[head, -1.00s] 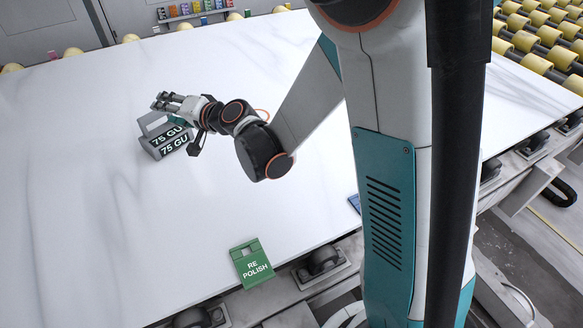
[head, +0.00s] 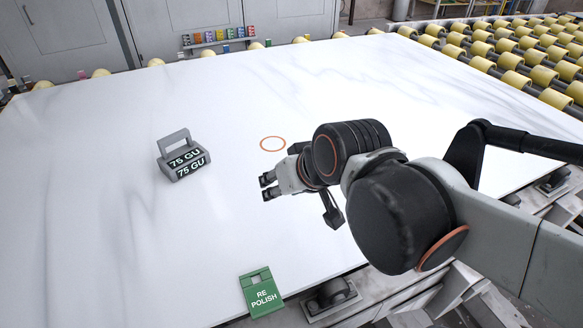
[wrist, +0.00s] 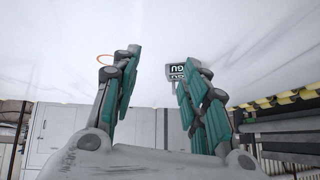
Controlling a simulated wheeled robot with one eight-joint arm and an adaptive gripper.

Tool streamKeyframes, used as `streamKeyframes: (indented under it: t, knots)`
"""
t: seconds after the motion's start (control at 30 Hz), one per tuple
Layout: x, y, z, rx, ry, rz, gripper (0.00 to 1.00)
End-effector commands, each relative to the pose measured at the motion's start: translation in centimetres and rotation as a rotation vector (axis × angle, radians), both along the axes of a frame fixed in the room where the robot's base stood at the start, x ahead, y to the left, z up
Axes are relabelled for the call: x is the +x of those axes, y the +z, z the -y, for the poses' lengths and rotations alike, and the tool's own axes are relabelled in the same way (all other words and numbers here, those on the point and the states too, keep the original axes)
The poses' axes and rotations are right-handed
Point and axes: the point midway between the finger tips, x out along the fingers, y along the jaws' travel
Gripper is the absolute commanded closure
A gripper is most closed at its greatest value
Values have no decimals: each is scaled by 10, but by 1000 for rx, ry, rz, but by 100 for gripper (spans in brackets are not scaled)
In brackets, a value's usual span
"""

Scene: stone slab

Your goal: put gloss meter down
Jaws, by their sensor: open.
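The gloss meter (head: 184,161) is a grey block with a carrying handle and two dark displays reading "75 GU". It stands on the white stone slab (head: 100,225), left of the middle in the head view. In the wrist view the gloss meter (wrist: 177,72) shows small and upside down beyond my fingers. My gripper (head: 265,187) is open and empty, to the right of the meter and clearly apart from it. In the wrist view the two teal-padded fingers of my gripper (wrist: 160,75) are spread with nothing between them.
An orange ring mark (head: 273,144) lies on the slab right of the meter. A green "RE POLISH" tag (head: 260,292) sits at the slab's near edge. Yellow rollers (head: 480,62) run along the back right. Small coloured items (head: 218,35) line the back. Much of the slab is clear.

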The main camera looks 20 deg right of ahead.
Motion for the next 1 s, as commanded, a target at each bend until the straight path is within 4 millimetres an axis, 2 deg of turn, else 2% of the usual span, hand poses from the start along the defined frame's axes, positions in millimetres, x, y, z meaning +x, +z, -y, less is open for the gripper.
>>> streamKeyframes:
  t: [0.03, 0.1, 0.3, 1.0]
  knots:
    - [-14, -3, 8, -35, -2, -14, 59]
    - [-28, -7, 18, -78, -4, -32, 59]
    - [-46, -12, 31, -139, -10, -57, 59]
    - [-47, -12, 32, -141, -10, -57, 59]
